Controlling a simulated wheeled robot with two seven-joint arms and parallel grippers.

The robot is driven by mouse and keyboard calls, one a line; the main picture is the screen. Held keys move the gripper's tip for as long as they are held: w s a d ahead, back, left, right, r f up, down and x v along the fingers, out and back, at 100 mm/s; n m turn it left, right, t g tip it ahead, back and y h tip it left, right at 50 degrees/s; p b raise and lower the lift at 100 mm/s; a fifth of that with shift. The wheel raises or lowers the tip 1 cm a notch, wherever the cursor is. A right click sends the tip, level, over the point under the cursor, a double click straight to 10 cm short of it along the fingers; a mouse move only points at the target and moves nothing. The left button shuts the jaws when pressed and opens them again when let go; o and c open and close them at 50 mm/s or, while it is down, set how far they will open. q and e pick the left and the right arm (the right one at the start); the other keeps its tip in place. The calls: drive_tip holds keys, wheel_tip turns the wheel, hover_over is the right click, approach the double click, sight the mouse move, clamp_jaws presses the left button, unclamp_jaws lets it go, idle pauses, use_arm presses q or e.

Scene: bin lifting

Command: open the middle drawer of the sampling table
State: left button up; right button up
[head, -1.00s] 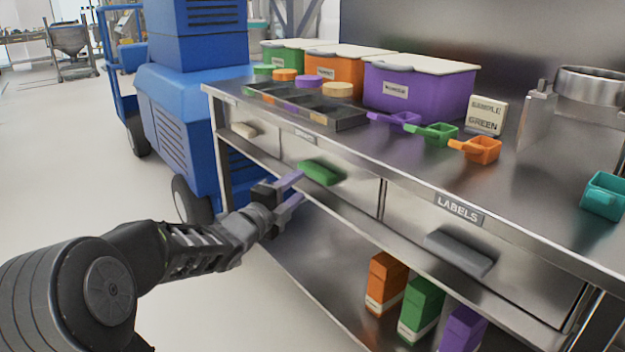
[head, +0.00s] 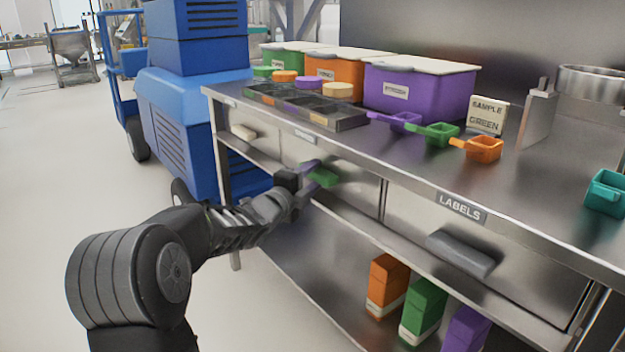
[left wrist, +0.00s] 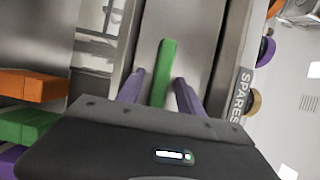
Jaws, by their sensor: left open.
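The sampling table (head: 400,165) has a row of drawers under its top. The middle drawer (head: 357,189) has a green handle (head: 325,177) and stands shut. Its handle also shows in the left wrist view (left wrist: 165,62), beside a "SPARES" label (left wrist: 240,95). My left gripper (head: 311,175) is open, with its purple fingers at the green handle. In the left wrist view the handle lies between the two fingers (left wrist: 160,92), with a gap on each side. The fingers partly hide the handle in the head view. My right gripper is not in view.
The right drawer has a grey handle (head: 461,252) and a "LABELS" plate (head: 461,207). Orange (head: 386,285) and green (head: 423,308) boxes stand on the lower shelf. A blue machine (head: 185,110) stands left of the table. Floor is free at front left.

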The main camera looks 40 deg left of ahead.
use_arm(q)
clamp_jaws()
idle(0.5)
idle(1.0)
